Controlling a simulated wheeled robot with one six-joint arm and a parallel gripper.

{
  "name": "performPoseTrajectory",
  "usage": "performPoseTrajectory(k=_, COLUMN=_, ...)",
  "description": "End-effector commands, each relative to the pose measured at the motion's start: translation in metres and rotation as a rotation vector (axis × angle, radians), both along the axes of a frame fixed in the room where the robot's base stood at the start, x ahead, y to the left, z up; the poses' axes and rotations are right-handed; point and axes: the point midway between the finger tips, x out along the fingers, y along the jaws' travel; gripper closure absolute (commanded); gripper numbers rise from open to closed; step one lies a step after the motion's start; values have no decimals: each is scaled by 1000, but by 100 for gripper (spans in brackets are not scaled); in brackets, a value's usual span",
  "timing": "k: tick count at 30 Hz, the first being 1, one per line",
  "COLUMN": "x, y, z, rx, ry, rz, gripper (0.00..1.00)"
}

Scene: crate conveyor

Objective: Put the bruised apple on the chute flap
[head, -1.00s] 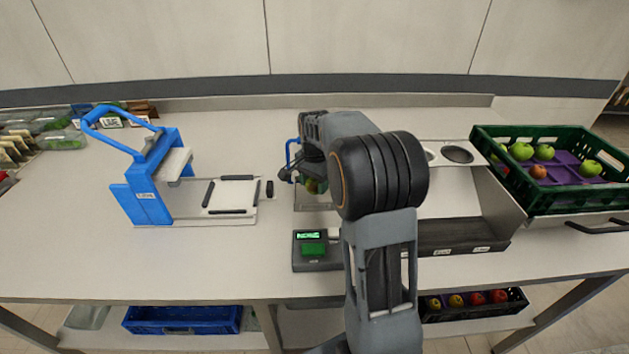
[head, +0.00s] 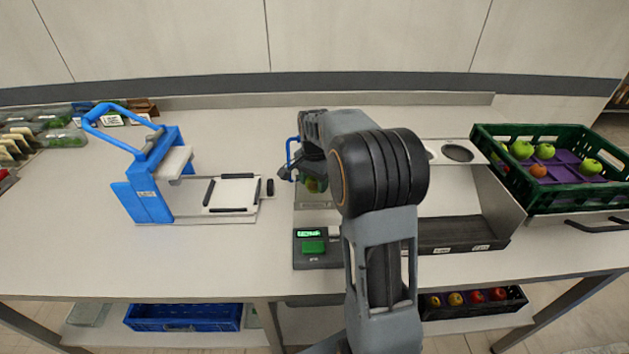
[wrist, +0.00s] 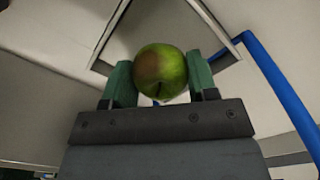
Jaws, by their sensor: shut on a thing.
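My gripper (wrist: 160,85) is shut on a green apple (wrist: 161,72) with a brown bruised patch on its upper left side. In the head view the apple (head: 315,185) shows only partly under my gripper (head: 312,178), behind the scale display. A grey metal plate or frame (head: 316,203) with a blue handle (head: 290,160) lies around that spot. In the wrist view a metal-edged opening and a blue bar (wrist: 275,80) appear beyond the apple. I cannot tell for sure which part is the chute flap, since my arm covers much of this area.
A green crate (head: 545,200) with green and reddish apples stands at the right. A small display unit (head: 312,250) stands at the counter's front. A blue hand press (head: 145,195) stands at the left. A dark tray (head: 460,236) lies right of my arm. Counter between is free.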

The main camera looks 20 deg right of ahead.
Motion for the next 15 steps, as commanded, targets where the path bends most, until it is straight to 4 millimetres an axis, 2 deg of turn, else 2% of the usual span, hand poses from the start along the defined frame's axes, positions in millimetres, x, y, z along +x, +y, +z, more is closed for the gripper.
performPoseTrajectory(k=6, x=0, y=0, z=0, rx=0, ry=0, rz=0, gripper=71)
performPoseTrajectory(k=7, x=0, y=0, z=0, rx=0, ry=0, rz=0, gripper=44)
performPoseTrajectory(k=15, x=0, y=0, z=0, rx=0, ry=0, rz=0, gripper=18)
